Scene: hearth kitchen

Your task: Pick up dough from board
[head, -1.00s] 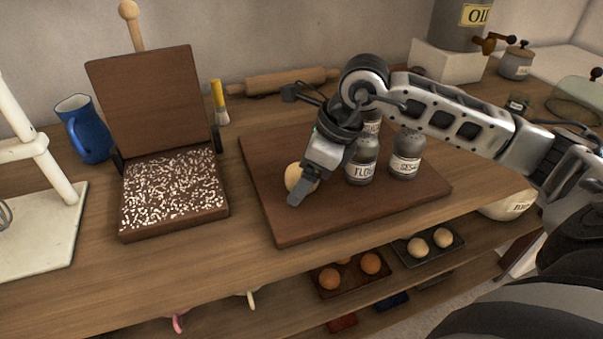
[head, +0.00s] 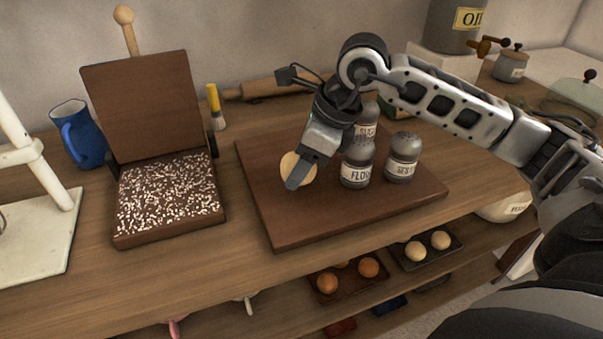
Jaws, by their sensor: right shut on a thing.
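A pale round piece of dough (head: 290,163) is at the left part of the brown wooden board (head: 290,226), partly hidden by my gripper. My right gripper (head: 300,176) is shut on the dough, its finger lying across it. I cannot tell whether the dough is clear of the board or touches it. My left gripper is not in view.
Several shakers, among them one labelled flour (head: 357,165) and another (head: 402,158), stand on the board close to my right gripper. Left of the board is an open wooden press (head: 170,232) with a white-speckled base. A rolling pin (head: 270,87) lies behind. The board's front is clear.

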